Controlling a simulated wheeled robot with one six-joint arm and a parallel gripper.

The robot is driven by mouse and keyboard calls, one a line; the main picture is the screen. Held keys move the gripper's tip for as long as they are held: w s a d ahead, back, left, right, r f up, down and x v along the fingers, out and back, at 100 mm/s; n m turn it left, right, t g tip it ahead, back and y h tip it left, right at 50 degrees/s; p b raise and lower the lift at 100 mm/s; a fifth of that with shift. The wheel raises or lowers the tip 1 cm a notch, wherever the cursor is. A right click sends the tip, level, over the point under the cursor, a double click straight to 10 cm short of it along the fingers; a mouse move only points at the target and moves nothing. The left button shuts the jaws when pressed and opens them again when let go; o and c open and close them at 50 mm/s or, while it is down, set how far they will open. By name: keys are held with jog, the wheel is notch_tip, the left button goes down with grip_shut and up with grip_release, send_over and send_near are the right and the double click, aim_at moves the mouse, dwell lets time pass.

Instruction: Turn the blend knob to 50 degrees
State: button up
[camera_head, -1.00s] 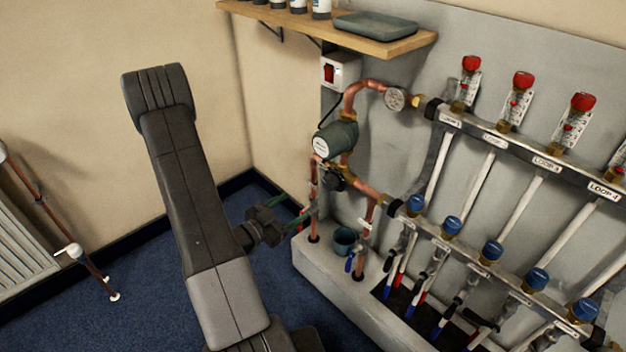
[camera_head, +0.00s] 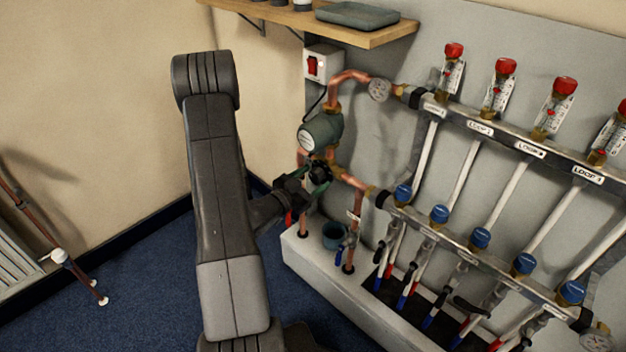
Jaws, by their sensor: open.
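The copper pipework with the dark green pump (camera_head: 321,133) stands at the left end of the manifold. In the earlier view a black knob shows on the pipe just below the pump; now my gripper covers that spot, so the blend knob and its angle are hidden. My gripper (camera_head: 318,178) is at the pipework just below the pump, its fingers around or in front of the knob's place. I cannot tell whether they touch it. The jaws are open.
The manifold's lower bar (camera_head: 430,232) carries several blue caps, the upper bar (camera_head: 500,133) several red-topped gauges. A wooden shelf (camera_head: 365,37) is above. Open blue floor lies left.

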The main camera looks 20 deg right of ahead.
jog(key=shift+d, duration=0.2)
jog(key=c, duration=1)
